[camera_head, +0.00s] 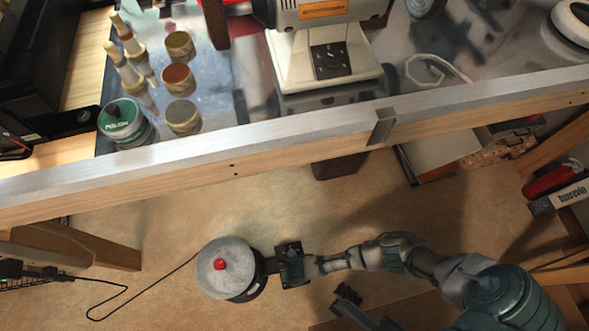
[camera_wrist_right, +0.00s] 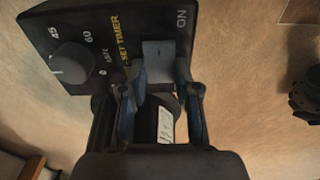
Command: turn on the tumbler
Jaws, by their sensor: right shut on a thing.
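The tumbler (camera_head: 222,268) stands on the floor, a grey round drum with a red knob on top. Its black control box (camera_wrist_right: 80,22) shows in the right wrist view, with a timer dial (camera_wrist_right: 72,62), "SET TIMER" lettering, an "ON" label and a grey switch plate (camera_wrist_right: 158,50). My right gripper (camera_head: 303,264) is at the tumbler's right side. The contact is partly hidden. A dark shape like my left gripper (camera_head: 346,296) hangs apart from the tumbler; its fingers are unclear.
A metal-edged workbench (camera_head: 230,150) crosses above, carrying jars (camera_head: 180,78), a green-lidded tub (camera_head: 122,122) and a white machine (camera_head: 325,62). A black cable (camera_head: 125,288) runs left from the tumbler. A fire extinguisher (camera_head: 550,180) is at right. The floor around the tumbler is mostly clear.

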